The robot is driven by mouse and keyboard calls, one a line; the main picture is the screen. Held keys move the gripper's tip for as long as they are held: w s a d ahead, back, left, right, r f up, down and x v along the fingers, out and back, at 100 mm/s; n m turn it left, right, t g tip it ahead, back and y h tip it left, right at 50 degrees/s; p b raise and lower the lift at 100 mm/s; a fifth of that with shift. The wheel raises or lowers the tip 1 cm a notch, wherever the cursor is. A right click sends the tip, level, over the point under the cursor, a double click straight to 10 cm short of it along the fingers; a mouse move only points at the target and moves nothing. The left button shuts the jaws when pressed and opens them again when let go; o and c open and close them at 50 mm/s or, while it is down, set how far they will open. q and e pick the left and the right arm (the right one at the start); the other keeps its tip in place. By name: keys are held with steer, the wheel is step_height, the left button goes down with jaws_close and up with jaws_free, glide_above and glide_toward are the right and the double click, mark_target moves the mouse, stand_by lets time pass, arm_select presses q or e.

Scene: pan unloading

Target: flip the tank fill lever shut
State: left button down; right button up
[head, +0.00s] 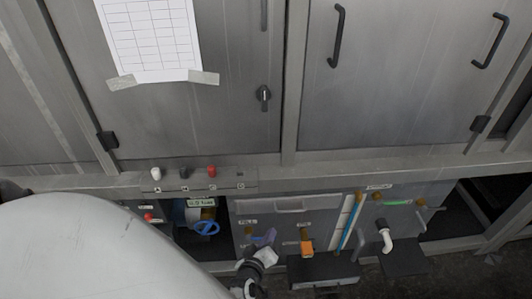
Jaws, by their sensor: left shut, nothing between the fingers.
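Several coloured valve levers sit low on the grey tank front. A purple-blue lever (264,238) is at the left of the tank, an orange lever (306,244) hangs right of it, and a green lever (397,203) lies about level at the right. My left gripper (266,257) is shut and empty, just below the purple-blue lever in the picture. I cannot tell whether they touch. My right gripper is not in view.
A blue handwheel (206,228) and a red knob (149,217) are left of the tank. A blue sight tube (350,222) and a white spout (386,238) are right. Dark ledges (322,269) stick out below. A button panel (199,180) and cabinet doors (395,85) are above.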

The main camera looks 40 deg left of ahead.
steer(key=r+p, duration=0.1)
steer(key=p, duration=0.1)
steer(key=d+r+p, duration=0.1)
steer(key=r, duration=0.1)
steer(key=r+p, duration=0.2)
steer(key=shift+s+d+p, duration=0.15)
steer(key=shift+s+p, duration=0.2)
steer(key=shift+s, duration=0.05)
